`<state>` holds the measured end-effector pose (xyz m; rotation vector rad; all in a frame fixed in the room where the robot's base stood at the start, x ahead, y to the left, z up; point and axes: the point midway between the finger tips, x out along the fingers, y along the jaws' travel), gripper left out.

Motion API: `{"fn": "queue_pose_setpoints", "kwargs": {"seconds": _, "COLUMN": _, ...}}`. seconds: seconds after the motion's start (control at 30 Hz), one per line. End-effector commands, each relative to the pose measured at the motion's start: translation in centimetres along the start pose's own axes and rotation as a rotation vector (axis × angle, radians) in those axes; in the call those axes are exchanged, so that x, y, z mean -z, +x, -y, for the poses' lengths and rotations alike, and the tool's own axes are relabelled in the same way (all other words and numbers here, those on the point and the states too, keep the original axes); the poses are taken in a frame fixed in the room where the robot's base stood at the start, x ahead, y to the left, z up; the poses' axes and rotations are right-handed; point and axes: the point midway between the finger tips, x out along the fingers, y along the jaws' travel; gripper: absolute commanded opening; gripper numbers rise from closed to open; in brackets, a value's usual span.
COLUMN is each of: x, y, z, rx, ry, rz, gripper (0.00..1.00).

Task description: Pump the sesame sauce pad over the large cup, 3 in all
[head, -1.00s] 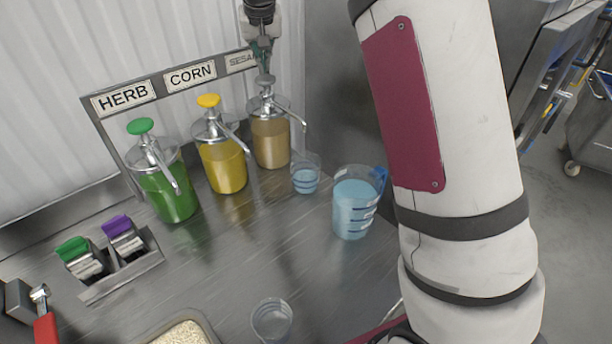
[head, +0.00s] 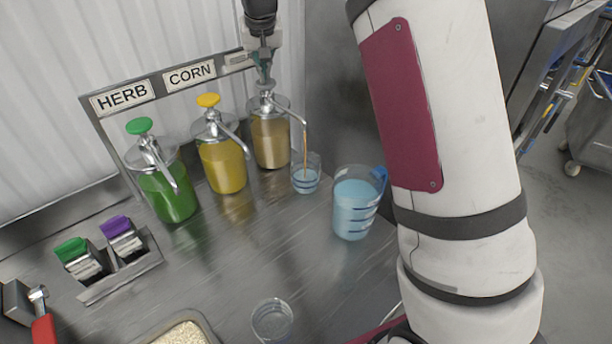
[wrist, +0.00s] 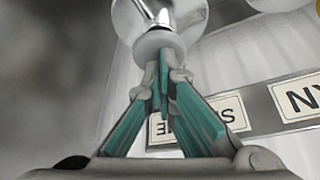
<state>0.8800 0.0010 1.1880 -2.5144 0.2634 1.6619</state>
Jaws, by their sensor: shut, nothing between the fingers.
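The sesame dispenser (head: 270,143), a jar of tan sauce with a metal pump, stands at the right end of the row. My gripper (head: 264,82) is shut and empty, tips down on top of its pump head. In the wrist view, the teal fingertips (wrist: 162,80) are together against the pale round pump pad (wrist: 158,44). A thin brown stream (head: 305,148) falls from the pump spout into a clear cup with blue bands (head: 306,183) below it. I cannot tell how much sauce is in the cup. The sesame label is mostly hidden behind my gripper in the head view.
A corn dispenser (head: 222,165) and herb dispenser (head: 168,192) stand to the left. A blue-handled measuring jug (head: 354,212) stands right of the banded cup. Another clear cup (head: 272,322) and a rice tray (head: 212,330) are in front. The middle counter is clear.

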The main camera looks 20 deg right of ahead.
Motion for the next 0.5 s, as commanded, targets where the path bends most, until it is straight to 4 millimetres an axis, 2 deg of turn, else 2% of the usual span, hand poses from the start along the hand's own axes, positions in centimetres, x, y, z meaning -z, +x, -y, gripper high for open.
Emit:
{"fn": "queue_pose_setpoints", "kwargs": {"seconds": 0.33, "x": -0.65, "y": 1.31, "z": -0.08, "rx": -0.003, "ry": 0.000, "rz": 0.007, "gripper": 0.00}}
{"fn": "queue_pose_setpoints", "kwargs": {"seconds": 0.5, "x": -0.65, "y": 1.29, "z": -0.09, "rx": -0.003, "ry": 0.000, "rz": 0.007, "gripper": 0.00}}
